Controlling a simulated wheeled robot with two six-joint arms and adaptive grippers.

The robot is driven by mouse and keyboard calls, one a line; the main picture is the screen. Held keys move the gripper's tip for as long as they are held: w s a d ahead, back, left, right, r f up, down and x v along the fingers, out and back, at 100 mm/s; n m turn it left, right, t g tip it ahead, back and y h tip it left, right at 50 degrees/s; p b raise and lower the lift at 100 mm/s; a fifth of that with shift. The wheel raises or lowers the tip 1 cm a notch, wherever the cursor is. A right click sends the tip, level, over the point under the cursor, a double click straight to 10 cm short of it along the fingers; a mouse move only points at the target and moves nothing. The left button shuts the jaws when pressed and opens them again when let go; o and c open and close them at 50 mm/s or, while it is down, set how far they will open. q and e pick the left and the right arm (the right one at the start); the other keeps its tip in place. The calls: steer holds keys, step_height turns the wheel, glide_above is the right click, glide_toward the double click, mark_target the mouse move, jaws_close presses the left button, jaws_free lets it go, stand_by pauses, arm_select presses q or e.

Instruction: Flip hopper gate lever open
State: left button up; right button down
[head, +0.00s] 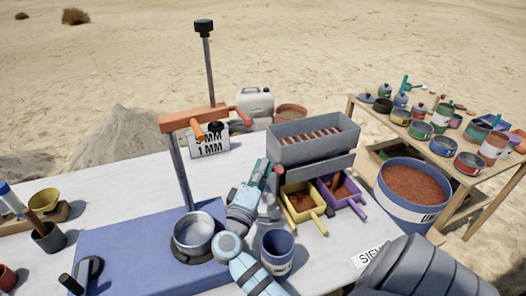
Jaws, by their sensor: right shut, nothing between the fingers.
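The hopper (290,153) is a grey open box with reddish-brown bars or soil across its top, on the right part of the white table. A small red piece (279,169), which looks like the gate lever, shows at its left front corner. My right gripper (268,178) is shut and empty, right beside this red piece. A yellow tray (291,212) and a purple tray (357,200) with reddish soil sit below the hopper. My left gripper is not in view.
A blue cup (278,247) stands close to my right arm. A large soil bucket (412,207) and a wooden table (356,112) with several pots are at right.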

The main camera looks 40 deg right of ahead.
step_height(320, 180, up, 10)
stand_by(0.7)
stand_by(0.4)
